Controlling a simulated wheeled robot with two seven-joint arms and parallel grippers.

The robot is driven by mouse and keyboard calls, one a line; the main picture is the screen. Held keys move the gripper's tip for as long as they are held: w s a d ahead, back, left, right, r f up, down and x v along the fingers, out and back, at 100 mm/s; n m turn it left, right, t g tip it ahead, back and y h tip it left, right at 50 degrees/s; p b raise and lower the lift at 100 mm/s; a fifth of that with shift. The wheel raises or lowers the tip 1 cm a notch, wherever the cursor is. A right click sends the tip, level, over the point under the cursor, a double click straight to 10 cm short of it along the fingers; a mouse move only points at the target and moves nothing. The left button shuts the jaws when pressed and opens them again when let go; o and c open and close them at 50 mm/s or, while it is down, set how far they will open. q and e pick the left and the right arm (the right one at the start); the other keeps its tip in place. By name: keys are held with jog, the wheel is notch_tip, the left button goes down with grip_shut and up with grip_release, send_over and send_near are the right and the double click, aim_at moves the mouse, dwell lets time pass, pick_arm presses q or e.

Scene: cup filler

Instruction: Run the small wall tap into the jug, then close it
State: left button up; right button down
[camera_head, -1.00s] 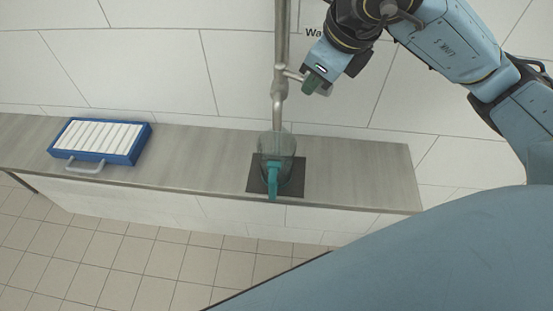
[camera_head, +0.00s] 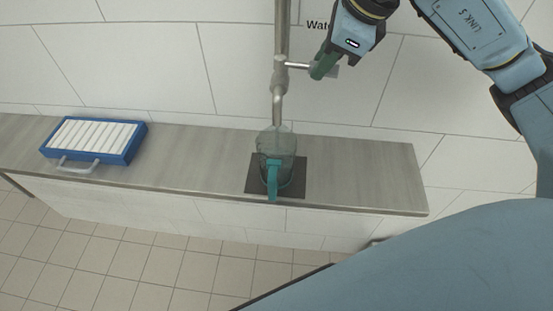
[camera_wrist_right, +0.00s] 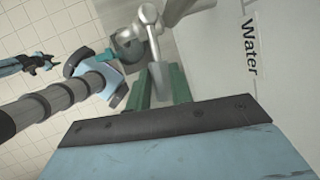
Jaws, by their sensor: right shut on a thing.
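The small wall tap (camera_head: 279,75) is a grey metal pipe fitting with its spout pointing down. Its lever (camera_head: 297,66) sticks out to the right. My right gripper (camera_head: 323,66) has its green fingers shut on the lever's outer end; in the right wrist view the lever (camera_wrist_right: 154,42) runs between the fingers (camera_wrist_right: 160,88). The clear jug (camera_head: 277,143) with a teal handle stands upright under the spout on a dark mat (camera_head: 293,190). Whether water runs cannot be told. What looks like my left gripper (camera_wrist_right: 40,62) is small and far in the right wrist view.
A grey shelf (camera_head: 365,175) runs along the tiled wall. A blue tray (camera_head: 136,143) with white strips and a grey handle lies at its left. The shelf is clear between tray and mat and right of the mat. "Water" lettering (camera_wrist_right: 249,48) is on the wall.

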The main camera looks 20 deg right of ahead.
jog(key=shift+w+d+n+y+b, duration=0.35)
jog(key=shift+w+n, duration=0.1)
jog(key=shift+n, duration=0.25)
jog(key=shift+r+n, duration=0.1)
jog(key=shift+n, duration=0.2)
jog(key=shift+w+d+n, duration=0.1)
jog(key=shift+w+n, duration=0.05)
jog(key=shift+n, duration=0.15)
jog(key=c, duration=1.6)
grip_release()
jog(key=shift+r, duration=0.1)
jog(key=o, duration=0.5)
jog(key=shift+w+d, duration=0.15)
jog(key=shift+w, duration=0.05)
jog(key=shift+s, duration=0.1)
jog(key=v, duration=1.3)
jog(key=shift+d+r, duration=0.1)
